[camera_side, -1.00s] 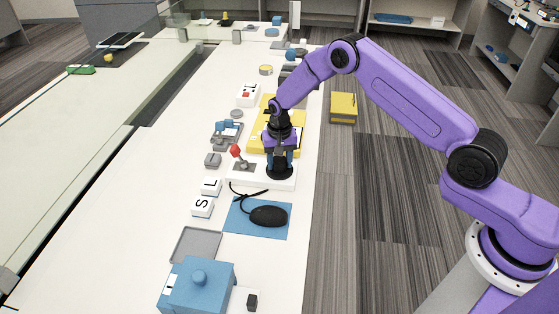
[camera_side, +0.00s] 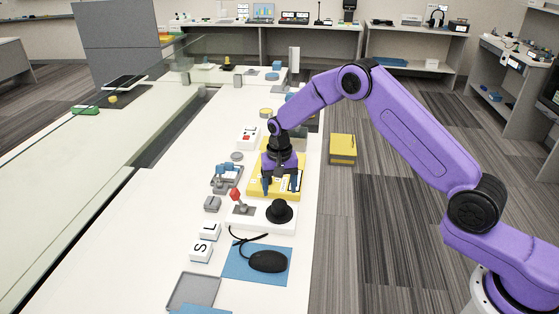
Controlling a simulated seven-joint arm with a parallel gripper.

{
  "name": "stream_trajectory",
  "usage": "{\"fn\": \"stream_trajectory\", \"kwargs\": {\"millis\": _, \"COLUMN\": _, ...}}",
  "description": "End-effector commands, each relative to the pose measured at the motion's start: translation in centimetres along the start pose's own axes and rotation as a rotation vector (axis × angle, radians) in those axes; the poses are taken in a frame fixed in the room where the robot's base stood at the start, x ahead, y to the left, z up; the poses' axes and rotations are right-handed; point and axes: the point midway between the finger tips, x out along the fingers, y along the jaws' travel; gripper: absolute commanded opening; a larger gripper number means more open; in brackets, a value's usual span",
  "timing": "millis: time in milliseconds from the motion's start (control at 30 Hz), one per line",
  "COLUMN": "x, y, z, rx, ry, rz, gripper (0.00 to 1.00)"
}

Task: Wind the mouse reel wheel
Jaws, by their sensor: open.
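A black computer mouse (camera_side: 267,261) lies on a blue mat (camera_side: 244,265) on the white table, with its black cable (camera_side: 250,236) curling back toward a white base plate (camera_side: 258,223). A round black knob-like piece (camera_side: 279,211), broad below and narrower on top, sits on that plate. I cannot tell for certain whether it is the reel wheel. My gripper (camera_side: 279,187) is open and empty, pointing down. It appears just behind and above the black piece, in front of a yellow panel (camera_side: 256,186). The fingers are apart from the black piece.
A red-topped lever (camera_side: 235,195) stands left of the black piece on the plate.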

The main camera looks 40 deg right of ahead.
Motion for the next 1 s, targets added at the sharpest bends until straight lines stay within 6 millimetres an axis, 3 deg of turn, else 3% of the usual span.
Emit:
{"fn": "stream_trajectory", "kwargs": {"millis": 300, "x": -6.7, "y": 0.0, "z": 0.0, "rx": 0.0, "ry": 0.002, "rz": -0.001, "gripper": 0.75}}
{"fn": "stream_trajectory", "kwargs": {"millis": 500, "x": -9.2, "y": 0.0, "z": 0.0, "rx": 0.0, "ry": -0.001, "rz": 0.001, "gripper": 0.75}}
{"fn": "stream_trajectory", "kwargs": {"millis": 1000, "x": -10.0, "y": 0.0, "z": 0.1, "rx": 0.0, "ry": -0.002, "rz": 0.002, "gripper": 0.75}}
